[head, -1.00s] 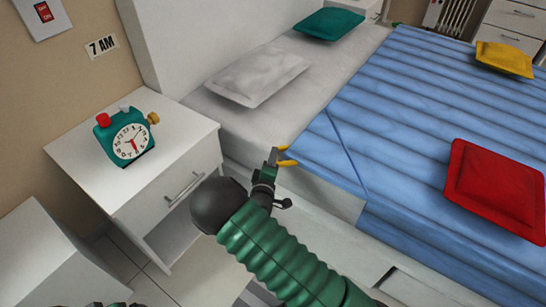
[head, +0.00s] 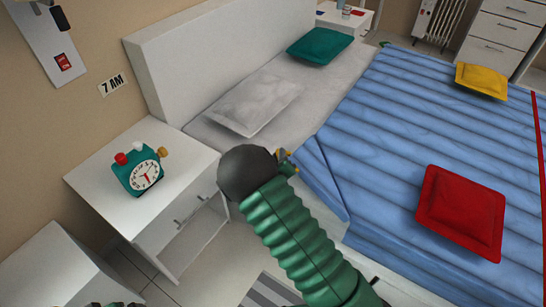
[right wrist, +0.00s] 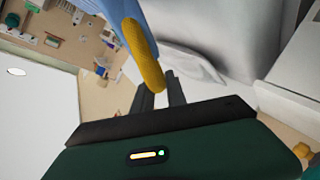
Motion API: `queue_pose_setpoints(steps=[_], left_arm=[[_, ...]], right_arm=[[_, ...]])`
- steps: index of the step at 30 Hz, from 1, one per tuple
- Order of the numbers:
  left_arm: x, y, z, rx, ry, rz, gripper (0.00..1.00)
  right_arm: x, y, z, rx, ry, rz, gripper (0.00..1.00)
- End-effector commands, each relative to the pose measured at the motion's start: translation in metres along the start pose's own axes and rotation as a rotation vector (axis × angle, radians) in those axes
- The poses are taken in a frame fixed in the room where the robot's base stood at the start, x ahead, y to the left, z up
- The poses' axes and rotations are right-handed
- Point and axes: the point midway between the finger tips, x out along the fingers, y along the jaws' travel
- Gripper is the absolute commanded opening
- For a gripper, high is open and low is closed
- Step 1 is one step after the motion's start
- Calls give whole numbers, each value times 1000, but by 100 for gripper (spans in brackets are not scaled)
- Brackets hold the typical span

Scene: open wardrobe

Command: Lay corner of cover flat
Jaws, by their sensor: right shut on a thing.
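The blue quilted cover (head: 420,140) lies over most of the bed. Its near-left corner flap (head: 322,180) is set off from the rest by a slanting crease and reaches to my right gripper (head: 287,160). My right gripper is shut on this corner at the bed's left side; my green arm and dark wrist joint hide part of the grip. In the right wrist view, one yellow finger (right wrist: 145,55) shows against the blue cover (right wrist: 108,18); the other finger is hidden.
A white nightstand (head: 90,185) with a green alarm clock (head: 138,170) stands left of the bed. A grey-white pillow (head: 255,102) and a green pillow (head: 320,46) lie by the headboard (head: 200,55). Red (head: 460,212) and yellow (head: 481,81) cushions lie on the cover.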

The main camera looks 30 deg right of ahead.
Motion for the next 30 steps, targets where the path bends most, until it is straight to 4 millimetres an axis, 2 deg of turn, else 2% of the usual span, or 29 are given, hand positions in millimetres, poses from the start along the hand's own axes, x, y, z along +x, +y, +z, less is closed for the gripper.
queue_pose_setpoints(steps=[1, 7, 23, 24, 28, 30], left_arm=[[-10, 0, -2, 0, 0, 0, 100], [-20, 0, -4, 0, 0, 0, 100], [-22, 0, -5, 0, 0, 0, 100], [-22, 0, -5, 0, 0, 0, 100], [-22, 0, -5, 0, 0, 0, 100], [-22, 0, -5, 0, 0, 0, 100]], right_arm=[[-2, 10, 0, 0, -11, 3, 0], [-4, 22, -4, -4, -10, 3, 0], [-4, 25, -5, -6, -10, 3, 0], [-4, 25, -5, -6, -10, 3, 20], [-4, 25, -6, -5, -6, 2, 37], [-4, 24, -7, -5, -5, 2, 39]])
